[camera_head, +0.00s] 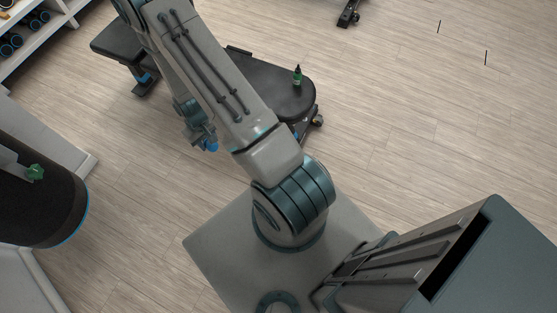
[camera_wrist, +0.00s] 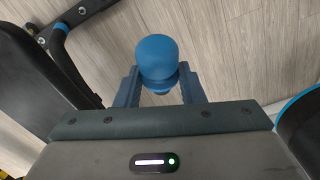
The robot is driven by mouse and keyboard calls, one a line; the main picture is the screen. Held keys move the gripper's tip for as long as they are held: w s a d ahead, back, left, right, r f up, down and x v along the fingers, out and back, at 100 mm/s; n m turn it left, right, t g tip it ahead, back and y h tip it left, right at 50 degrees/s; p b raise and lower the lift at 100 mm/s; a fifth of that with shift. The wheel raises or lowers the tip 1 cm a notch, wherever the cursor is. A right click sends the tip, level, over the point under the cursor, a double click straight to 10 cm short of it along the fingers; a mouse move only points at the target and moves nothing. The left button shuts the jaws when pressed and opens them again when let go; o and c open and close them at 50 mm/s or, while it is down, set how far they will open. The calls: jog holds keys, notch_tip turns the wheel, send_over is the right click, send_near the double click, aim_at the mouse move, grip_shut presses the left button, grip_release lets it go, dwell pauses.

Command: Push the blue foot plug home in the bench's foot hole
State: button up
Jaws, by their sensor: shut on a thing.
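The blue foot plug (camera_wrist: 157,58) is held between the two fingers of my gripper (camera_wrist: 160,88) in the wrist view. My gripper is shut on it. In the head view the plug (camera_head: 212,146) shows small at the end of my gripper (camera_head: 205,140), over the floor in front of the bench. The black padded bench (camera_head: 270,86) stands behind my arm, which hides its middle. In the wrist view part of the bench pad (camera_wrist: 22,85) is at the left, with a dark frame leg (camera_wrist: 68,72) beside it. I cannot make out the foot hole.
A black cylinder with a blue rim (camera_head: 42,195) is at the left. A white shelf (camera_head: 38,38) with dumbbells is at the top left. The wooden floor between bench and cylinder is clear.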

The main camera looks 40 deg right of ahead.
jog(key=s+d+f+n+g+h+b, duration=0.25)
jog(key=f+b, duration=0.35)
jog(key=f, duration=0.4)
jog(key=s+d+f+n+g+h+b, duration=0.1)
jog(key=s+d+f+n+b, duration=0.25)
jog(key=f+b, duration=0.45)
jog(key=s+d+f+n+g+h+b, duration=0.25)
jog(key=d+f+b, duration=0.2)
jog(key=f, duration=0.65)
jog(key=d+f+n+t+h+b, duration=0.2)
jog(key=d+f+n+h+b, duration=0.1)
jog(key=d+f+b, duration=0.2)
jog(key=d+f+n+t+h+b, duration=0.2)
jog(key=d+f+n+h+b, duration=0.2)
jog(key=f+b, duration=0.6)
jog(key=shift+w+d+f+t, duration=0.4)
jog(key=shift+w+d, duration=0.05)
jog(key=shift+d, duration=0.6)
jog(key=shift+r, duration=0.15)
jog(key=shift+f+b, duration=2.1)
jog(key=shift+f, duration=0.75)
jog(key=shift+f, duration=0.1)
